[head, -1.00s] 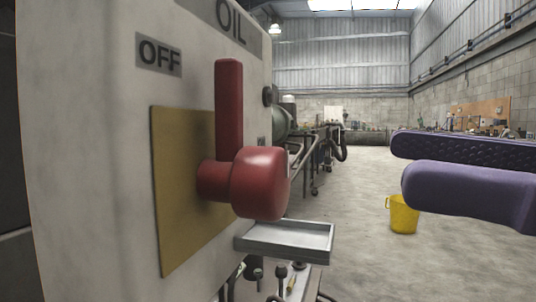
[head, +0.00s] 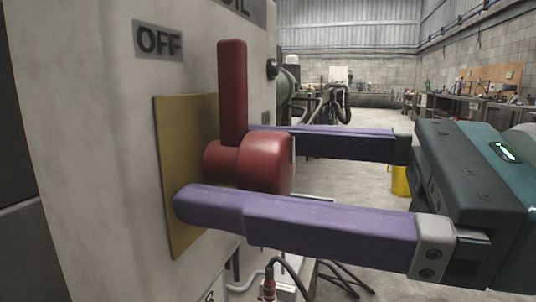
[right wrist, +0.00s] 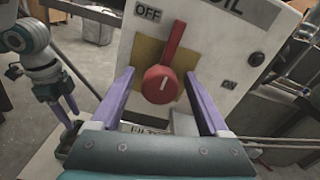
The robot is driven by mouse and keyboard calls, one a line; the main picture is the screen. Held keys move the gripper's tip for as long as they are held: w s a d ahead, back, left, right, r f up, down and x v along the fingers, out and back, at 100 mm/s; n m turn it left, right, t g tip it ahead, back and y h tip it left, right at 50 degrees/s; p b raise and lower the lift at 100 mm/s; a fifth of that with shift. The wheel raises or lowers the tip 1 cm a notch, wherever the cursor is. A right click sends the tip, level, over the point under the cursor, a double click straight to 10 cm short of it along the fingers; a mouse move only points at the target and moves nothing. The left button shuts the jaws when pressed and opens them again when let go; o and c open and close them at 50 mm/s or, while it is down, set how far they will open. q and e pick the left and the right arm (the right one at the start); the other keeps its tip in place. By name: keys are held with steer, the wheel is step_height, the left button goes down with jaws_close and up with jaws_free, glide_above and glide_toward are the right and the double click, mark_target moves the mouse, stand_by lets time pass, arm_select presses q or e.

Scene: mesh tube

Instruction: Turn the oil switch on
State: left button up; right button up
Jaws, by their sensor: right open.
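The red oil switch (head: 262,164) has a round knob and a long handle (head: 232,92) pointing up. It sits on a brass plate (head: 185,235) on a white panel, with an OFF label (head: 158,40) to the handle's upper left. In the right wrist view the switch (right wrist: 160,84) shows a white mark, and an ON label (right wrist: 229,86) is at lower right. My right gripper (head: 220,165) is open, its purple fingers on either side of the knob; I cannot tell whether they touch it. My left gripper (right wrist: 67,106) shows small at the left of the right wrist view; its opening is unclear.
A dark round button (right wrist: 257,58) is on the panel right of the switch. A yellow bucket (head: 400,181) stands on the floor behind my right gripper. Cables hang below the panel. Workbenches line the far right, with open floor between.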

jaws_close()
stand_by(0.6)
